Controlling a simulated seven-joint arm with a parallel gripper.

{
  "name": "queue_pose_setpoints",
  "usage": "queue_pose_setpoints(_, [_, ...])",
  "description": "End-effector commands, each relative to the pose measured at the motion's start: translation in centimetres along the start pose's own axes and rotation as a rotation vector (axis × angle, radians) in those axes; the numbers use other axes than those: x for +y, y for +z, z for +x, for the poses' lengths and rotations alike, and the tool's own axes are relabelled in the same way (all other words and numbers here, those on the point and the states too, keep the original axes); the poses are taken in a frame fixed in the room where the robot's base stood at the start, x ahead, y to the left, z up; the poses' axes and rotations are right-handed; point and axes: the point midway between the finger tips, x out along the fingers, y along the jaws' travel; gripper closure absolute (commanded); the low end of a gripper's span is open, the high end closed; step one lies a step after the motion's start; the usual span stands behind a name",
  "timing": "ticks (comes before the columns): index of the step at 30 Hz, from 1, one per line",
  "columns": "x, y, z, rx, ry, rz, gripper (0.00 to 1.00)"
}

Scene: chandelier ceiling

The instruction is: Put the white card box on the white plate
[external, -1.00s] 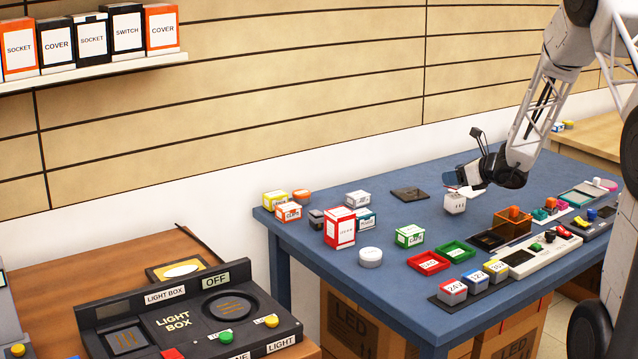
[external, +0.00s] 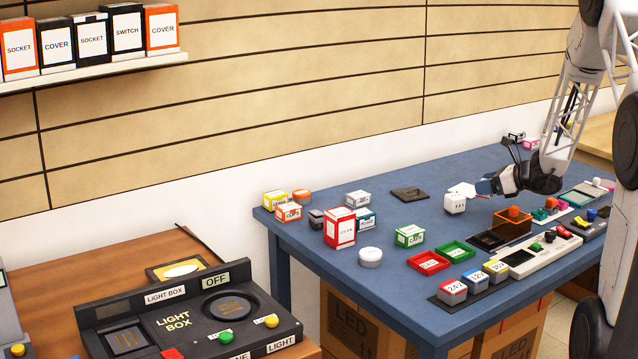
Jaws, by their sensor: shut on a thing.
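The white card box (external: 455,204), a small white cube with dark print, is at the back middle of the blue table. My gripper (external: 466,190) reaches in from the right, with its fingers at the top of this box, and is shut on it. Whether the box touches the table is too small to tell. A flat white piece (external: 460,187) shows at the fingertips, and I cannot tell if it is finger or object. A low round white object (external: 371,257) lies left of the middle; I cannot tell if it is the white plate.
A dark flat plate (external: 410,194) lies left of my gripper. An orange-brown tray (external: 513,222) stands close on the right. Red (external: 428,262) and green (external: 455,250) trays and a green-white box (external: 409,236) stand in front. Several boxes crowd the left end, including a red-white one (external: 340,227).

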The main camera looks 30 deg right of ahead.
Motion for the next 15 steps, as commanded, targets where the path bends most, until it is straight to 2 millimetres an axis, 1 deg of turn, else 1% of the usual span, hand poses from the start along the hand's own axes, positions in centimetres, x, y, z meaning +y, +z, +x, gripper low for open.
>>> queue_pose_setpoints(5, [-0.2,0.1,0.1,0.000,0.000,0.000,0.63])
queue_pose_setpoints(8, [-0.6,0.1,0.5,0.000,0.000,-0.001,0.63])
queue_pose_setpoints(11, [-1.4,0.3,1.0,0.000,0.000,-0.001,0.63])
queue_pose_setpoints(15, [-2.9,0.5,2.2,0.000,0.000,-0.001,0.63])
